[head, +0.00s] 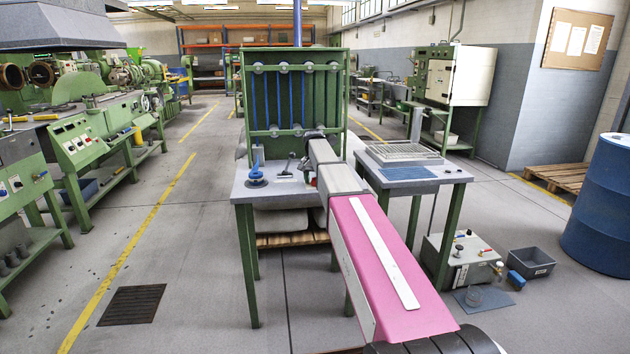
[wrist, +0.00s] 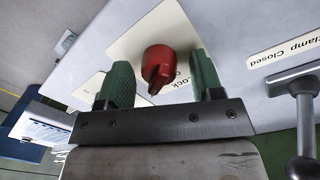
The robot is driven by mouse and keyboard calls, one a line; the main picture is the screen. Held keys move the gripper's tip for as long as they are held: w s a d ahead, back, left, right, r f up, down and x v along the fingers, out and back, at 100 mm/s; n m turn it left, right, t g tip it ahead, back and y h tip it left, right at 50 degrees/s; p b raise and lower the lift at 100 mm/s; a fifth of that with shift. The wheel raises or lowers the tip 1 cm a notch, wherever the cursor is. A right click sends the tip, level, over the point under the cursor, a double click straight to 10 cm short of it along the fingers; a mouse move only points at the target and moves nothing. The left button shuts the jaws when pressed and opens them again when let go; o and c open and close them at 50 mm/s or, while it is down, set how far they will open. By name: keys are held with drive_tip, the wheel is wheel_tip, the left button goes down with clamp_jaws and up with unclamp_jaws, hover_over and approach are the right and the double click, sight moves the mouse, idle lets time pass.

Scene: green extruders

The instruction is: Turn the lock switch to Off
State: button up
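The lock switch (wrist: 159,66) is a red rotary knob in the wrist view, on a white label plate (wrist: 130,45) with the word "Lock" partly readable. Its pointer ridge faces down in the picture, towards my gripper's base. My gripper (wrist: 160,72) has its green fingers apart, one on each side of the knob. Gaps show between the fingers and the knob, so it is not gripped. Part of the plate's lettering is hidden by the knob and fingers. In the head view my arm reaches over the grey bench (head: 241,190), and I cannot make out the switch or fingertips clearly there.
A grey lever (wrist: 301,100) stands right of my gripper, beside a "Clamp Closed" label (wrist: 288,50). On the bench are a blue-handled fixture (head: 256,176) and a green upright frame (head: 292,95). A second bench (head: 455,176) stands to the right.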

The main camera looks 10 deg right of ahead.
sight(314, 180)
wheel_tip(314, 180, up, 11)
drive_tip(key=shift+a, duration=0.25)
idle(0.4)
drive_tip(key=shift+f, duration=0.1)
